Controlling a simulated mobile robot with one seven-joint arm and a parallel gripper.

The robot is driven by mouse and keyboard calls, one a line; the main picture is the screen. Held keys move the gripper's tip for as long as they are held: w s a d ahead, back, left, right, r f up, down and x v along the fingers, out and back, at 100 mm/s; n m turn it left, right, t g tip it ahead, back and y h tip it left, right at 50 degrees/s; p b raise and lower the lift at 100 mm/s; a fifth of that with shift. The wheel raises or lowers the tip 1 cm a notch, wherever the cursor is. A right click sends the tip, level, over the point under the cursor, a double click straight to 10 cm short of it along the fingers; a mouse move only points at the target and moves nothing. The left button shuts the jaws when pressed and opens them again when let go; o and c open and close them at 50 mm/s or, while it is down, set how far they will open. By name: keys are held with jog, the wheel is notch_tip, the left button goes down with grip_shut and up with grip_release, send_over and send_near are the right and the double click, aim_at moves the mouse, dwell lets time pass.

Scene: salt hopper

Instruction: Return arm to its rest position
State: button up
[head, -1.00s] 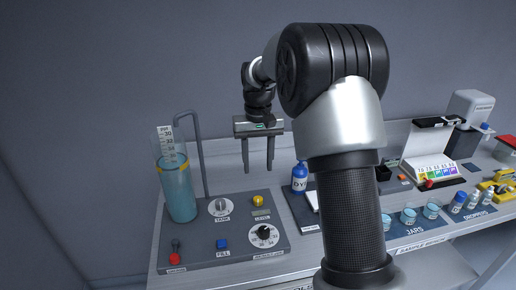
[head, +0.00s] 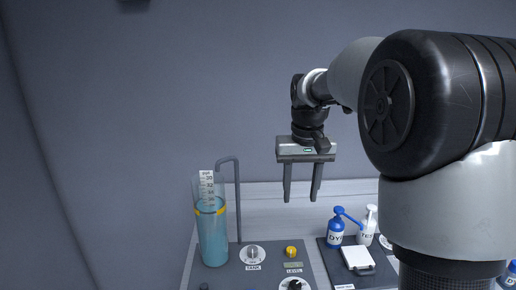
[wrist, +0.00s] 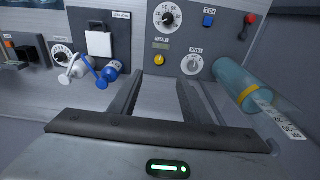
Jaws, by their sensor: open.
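My gripper (head: 301,195) is open and empty in the head view. Its two fingers point down and stand apart, above the back of the bench. In the wrist view my gripper (wrist: 158,88) also shows both fingers spread with only bench surface between them. My arm's large dark joint and pale link cover the right side of the head view and hide much of the bench there.
A tank of blue liquid (head: 212,240) with a scale and a bent pipe (head: 238,200) stands left of my gripper. A control panel (head: 228,279) with knobs lies below. A blue bottle (head: 335,236) and a white bottle (head: 367,230) stand to the right.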

jog(key=s+r+t+p, duration=0.1)
jog(key=s+r, duration=0.3)
jog(key=s, duration=0.4)
jog(key=s+r+t+p, duration=0.1)
jog(key=s+r+t, duration=0.1)
jog(key=s+r, duration=0.35)
jog(key=s+f+t+p, duration=0.1)
jog(key=s+f, duration=0.3)
jog(key=s, duration=0.8)
jog(key=shift+f+t, duration=0.2)
jog(key=shift+t, duration=0.1)
